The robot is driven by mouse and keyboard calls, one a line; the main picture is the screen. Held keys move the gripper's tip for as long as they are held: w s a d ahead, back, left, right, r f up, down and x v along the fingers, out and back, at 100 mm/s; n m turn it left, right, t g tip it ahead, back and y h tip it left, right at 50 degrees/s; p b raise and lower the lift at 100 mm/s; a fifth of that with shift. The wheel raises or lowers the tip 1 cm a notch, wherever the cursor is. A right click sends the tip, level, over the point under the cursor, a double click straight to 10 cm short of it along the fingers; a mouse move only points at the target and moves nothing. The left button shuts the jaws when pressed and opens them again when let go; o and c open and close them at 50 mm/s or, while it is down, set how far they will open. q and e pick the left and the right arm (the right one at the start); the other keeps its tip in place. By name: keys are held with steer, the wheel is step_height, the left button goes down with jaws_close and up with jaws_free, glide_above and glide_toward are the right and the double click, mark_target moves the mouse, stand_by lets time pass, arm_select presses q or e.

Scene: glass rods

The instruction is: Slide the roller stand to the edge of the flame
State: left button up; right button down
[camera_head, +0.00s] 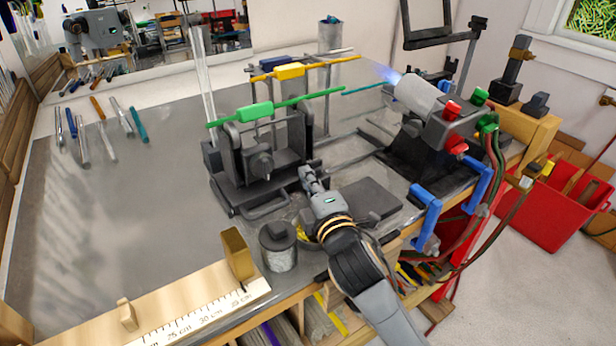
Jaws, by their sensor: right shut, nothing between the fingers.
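The roller stand (235,190) is a dark metal stand on the grey bench, left of the burner. A green rod with a green block (255,111) lies across its top. The burner (420,95) stands at the right, and its small blue flame (384,73) points left. The flame is apart from the stand, up and to the right of it. My right gripper (306,173) is shut and empty, close to the right side of the stand's base. I cannot tell whether it touches the stand. My left gripper is not in view.
A yellow rod with a yellow block (289,71) lies behind the green one. A lidded grey can (278,247) and a wooden ruler (185,320) are at the front. Several loose rods lie at the back left. The left bench (120,210) is clear. Hoses hang at the right.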

steer(key=d, duration=0.1)
steer(key=w+d+p, duration=0.2)
steer(key=d, duration=0.1)
steer(key=shift+w+r, duration=0.25)
steer(key=shift+r, duration=0.05)
steer(key=w+d, duration=0.1)
steer(key=d, duration=0.1)
steer(key=w+d+p, duration=0.1)
steer(key=d, duration=0.1)
steer(key=w+d, duration=0.2)
steer(key=shift+f, duration=0.35)
steer(key=shift+a, duration=0.2)
steer(key=shift+d, duration=0.1)
